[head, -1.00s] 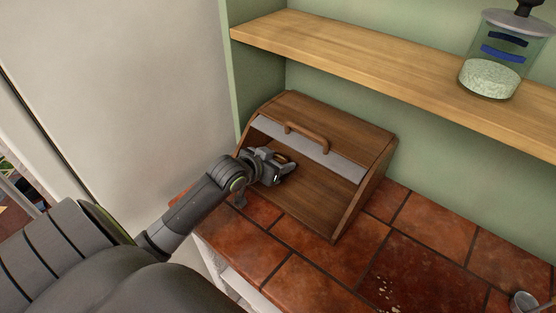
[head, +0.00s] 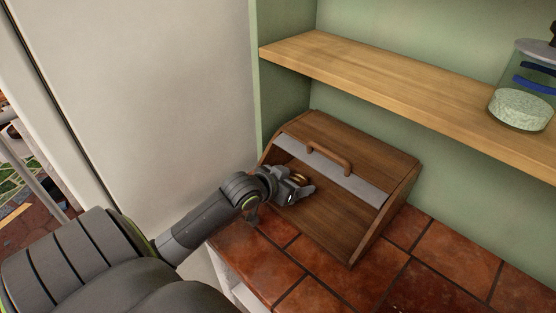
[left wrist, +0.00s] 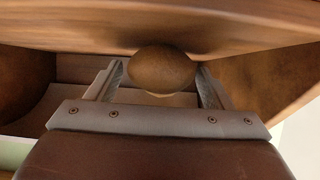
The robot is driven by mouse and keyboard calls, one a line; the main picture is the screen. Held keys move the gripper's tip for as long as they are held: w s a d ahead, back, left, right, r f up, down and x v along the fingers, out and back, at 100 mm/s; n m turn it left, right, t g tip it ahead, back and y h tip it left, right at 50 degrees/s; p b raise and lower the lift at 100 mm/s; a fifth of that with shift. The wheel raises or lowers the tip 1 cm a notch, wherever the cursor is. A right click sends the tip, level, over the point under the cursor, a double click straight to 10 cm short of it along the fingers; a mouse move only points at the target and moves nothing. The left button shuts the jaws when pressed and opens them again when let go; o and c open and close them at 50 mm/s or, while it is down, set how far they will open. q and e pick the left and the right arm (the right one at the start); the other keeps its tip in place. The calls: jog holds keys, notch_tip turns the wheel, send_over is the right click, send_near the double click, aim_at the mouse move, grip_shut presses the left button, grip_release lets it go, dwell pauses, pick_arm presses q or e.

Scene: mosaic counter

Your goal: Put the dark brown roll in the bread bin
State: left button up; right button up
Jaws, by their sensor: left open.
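The wooden bread bin (head: 388,196) stands on the tiled counter against the green wall, with its front open and a curved handle above the opening. My left gripper (head: 303,187) is at the left part of the opening. In the left wrist view, its open fingers (left wrist: 160,88) point into the wooden interior. A brown roll (left wrist: 161,68) lies between and just beyond the fingertips, with a small visible gap at each side. In the head view the roll is mostly hidden by the gripper. My right gripper is not in view.
A wooden shelf (head: 400,82) runs above the bin and carries a glass jar (head: 521,108) at the right. A rounded dark brown shape (left wrist: 22,82) shows at the left of the wrist view; I cannot tell what it is. The tiled counter (head: 440,262) right of the bin is clear.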

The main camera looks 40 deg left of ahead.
pick_arm(q)
jog(key=v, duration=1)
jog(key=shift+p, duration=0.35)
jog(key=shift+s, duration=0.1)
